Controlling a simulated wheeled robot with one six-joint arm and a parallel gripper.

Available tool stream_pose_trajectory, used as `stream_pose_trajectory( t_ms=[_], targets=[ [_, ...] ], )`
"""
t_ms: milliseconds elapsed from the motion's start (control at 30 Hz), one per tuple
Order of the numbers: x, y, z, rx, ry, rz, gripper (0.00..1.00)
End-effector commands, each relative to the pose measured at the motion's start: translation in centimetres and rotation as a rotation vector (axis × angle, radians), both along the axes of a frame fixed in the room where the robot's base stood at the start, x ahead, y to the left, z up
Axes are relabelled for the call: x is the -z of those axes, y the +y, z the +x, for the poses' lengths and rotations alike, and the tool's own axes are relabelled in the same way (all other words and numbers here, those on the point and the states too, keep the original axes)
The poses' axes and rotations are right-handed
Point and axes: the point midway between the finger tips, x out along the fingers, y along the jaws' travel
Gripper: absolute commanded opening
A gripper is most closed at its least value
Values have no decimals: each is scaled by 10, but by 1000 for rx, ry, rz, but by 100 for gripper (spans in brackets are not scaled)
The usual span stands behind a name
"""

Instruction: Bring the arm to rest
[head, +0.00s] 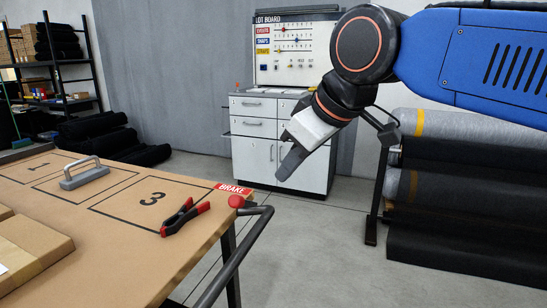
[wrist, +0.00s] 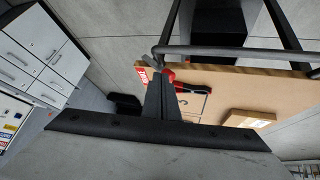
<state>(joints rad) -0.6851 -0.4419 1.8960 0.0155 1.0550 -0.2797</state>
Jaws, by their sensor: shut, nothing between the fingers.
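My blue and black arm (head: 490,60) reaches in from the upper right in the head view. My gripper (head: 290,163) hangs tilted down and to the left, in front of the white cabinet and above and to the right of the table corner. Its fingers are together, with nothing between them. In the wrist view the shut fingers of my gripper (wrist: 163,95) point up the picture, with the table behind them. My gripper is apart from the table and everything on it.
The wooden table (head: 110,255) bears a grey handle block (head: 84,176), a red-black clamp (head: 184,216) and a cardboard box (head: 28,255). A red-knobbed brake lever (head: 237,202) and push bar (head: 238,260) edge it. The cabinet (head: 262,150) and fabric rolls (head: 470,185) stand behind. Floor between is clear.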

Motion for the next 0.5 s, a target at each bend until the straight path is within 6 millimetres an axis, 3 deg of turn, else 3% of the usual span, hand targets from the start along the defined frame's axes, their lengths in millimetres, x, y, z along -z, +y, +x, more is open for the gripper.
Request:
stream_pose_trajectory(
  t_ms=[100,267,500],
  targets=[
    [30,-42,2,110,30,-3,0],
    [73,-96,-3,260,73,-3,0],
    [139,-169,-25,486,137,5,0]
  ],
)
